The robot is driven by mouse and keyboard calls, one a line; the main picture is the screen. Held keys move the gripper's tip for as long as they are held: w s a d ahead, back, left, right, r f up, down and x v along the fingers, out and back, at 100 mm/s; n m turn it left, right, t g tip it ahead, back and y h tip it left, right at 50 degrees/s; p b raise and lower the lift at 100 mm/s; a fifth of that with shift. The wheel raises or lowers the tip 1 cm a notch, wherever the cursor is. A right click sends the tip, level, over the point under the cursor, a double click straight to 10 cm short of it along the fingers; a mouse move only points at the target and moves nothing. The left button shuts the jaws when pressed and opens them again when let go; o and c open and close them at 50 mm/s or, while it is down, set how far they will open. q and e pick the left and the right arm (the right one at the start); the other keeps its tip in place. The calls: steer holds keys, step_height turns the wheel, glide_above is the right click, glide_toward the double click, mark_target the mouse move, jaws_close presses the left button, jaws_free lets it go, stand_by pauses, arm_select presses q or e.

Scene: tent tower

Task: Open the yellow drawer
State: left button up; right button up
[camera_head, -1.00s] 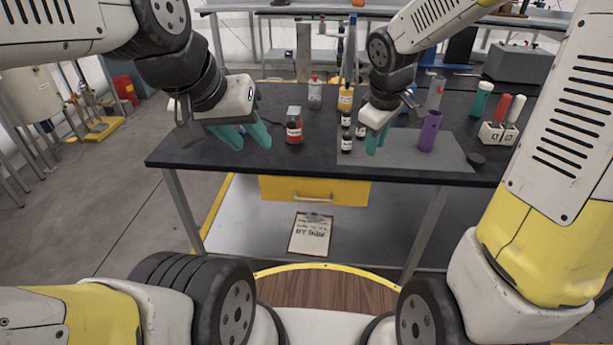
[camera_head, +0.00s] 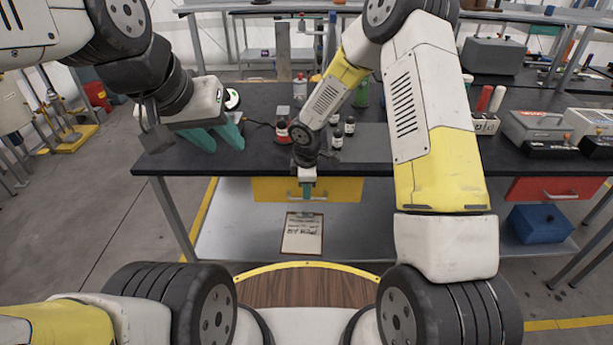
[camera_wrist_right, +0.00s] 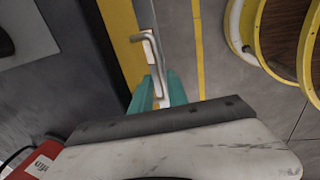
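The yellow drawer (camera_head: 340,189) sits under the front edge of the black-topped table and looks closed. Its yellow front (camera_wrist_right: 125,45) and metal handle (camera_wrist_right: 152,50) show in the right wrist view. My right gripper (camera_head: 307,192) points down in front of the drawer and covers most of the handle in the head view. Its teal fingers (camera_wrist_right: 158,88) are apart, one on each side of the handle's near end; whether they touch it is unclear. My left gripper (camera_head: 218,138) is open and empty above the left part of the tabletop.
Bottles, including a red one (camera_head: 283,132), stand on the table behind my right arm. A clipboard (camera_head: 302,234) lies on the lower shelf below the drawer. A red drawer (camera_head: 555,189) and a blue box (camera_head: 542,223) are at the right.

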steer(key=shift+w+f, duration=0.15)
steer(key=shift+f, duration=0.55)
steer(key=shift+w+f, duration=0.1)
steer(key=shift+f, duration=0.55)
jaws_close()
stand_by(0.4)
